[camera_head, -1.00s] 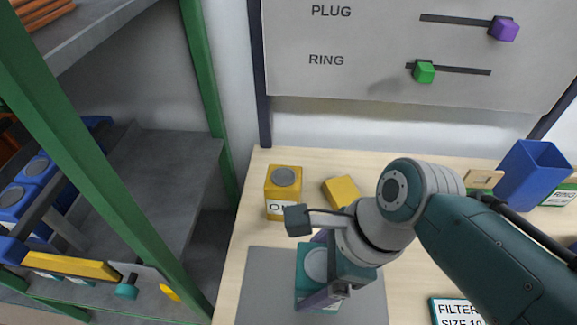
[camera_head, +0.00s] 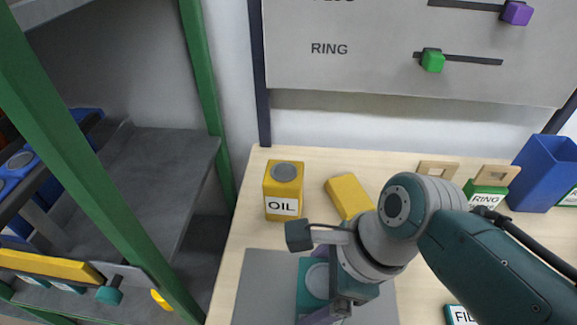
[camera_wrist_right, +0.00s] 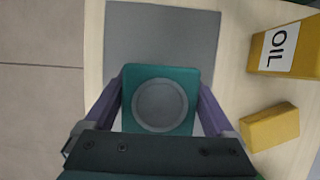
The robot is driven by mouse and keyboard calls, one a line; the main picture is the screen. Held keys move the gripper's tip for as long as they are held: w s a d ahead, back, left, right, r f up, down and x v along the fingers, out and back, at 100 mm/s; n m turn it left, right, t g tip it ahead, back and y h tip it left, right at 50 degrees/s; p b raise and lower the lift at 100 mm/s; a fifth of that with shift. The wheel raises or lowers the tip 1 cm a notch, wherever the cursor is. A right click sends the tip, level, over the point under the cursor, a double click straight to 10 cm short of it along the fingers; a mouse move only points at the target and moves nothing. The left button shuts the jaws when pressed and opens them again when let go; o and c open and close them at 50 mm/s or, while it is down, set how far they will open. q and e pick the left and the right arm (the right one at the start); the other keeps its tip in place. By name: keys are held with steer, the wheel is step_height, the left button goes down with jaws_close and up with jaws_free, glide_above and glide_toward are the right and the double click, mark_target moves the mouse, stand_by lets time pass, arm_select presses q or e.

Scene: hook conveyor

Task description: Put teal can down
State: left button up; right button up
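The teal can (camera_head: 312,278), with a round grey lid, is over the grey mat (camera_head: 258,290) on the light wood table. In the right wrist view the teal can (camera_wrist_right: 160,103) sits upright between the purple fingers of my right gripper (camera_wrist_right: 162,85). The fingertips appear to touch its two sides, so the gripper looks shut on it. In the head view my right gripper (camera_head: 322,275) partly covers the can. Whether the can's base touches the mat cannot be seen. My left gripper is not in view.
A yellow OIL can (camera_head: 283,190) and a yellow block (camera_head: 348,195) stand behind the mat. A green RING box (camera_head: 485,194) and a blue bin (camera_head: 545,172) are at the right. A green-posted rack (camera_head: 205,90) stands left. Bare mat shows left of the can.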

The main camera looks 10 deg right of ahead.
steer(key=shift+o, duration=0.6)
steer(key=shift+r, duration=0.15)
steer(key=shift+d+r+p, duration=0.1)
steer(key=shift+r+p, duration=0.25)
steer(key=p+v, duration=0.4)
steer(key=v, duration=0.6)
steer(key=shift+d+r, duration=0.2)
steer(key=shift+r, duration=0.15)
steer(key=s+d+r+n+t+h, duration=0.1)
steer(key=s+d+r+n+h, duration=0.1)
steer(key=n, duration=0.9)
steer(key=s+d+r+n+t+h, duration=0.1)
steer(key=s+d+r+n, duration=0.3)
steer(key=s+n, duration=0.5)
step_height(320, 180, up, 2)
steer(key=n+h, duration=0.1)
steer(key=n, duration=0.2)
steer(key=shift+d, duration=0.35)
steer(key=shift+s, duration=0.1)
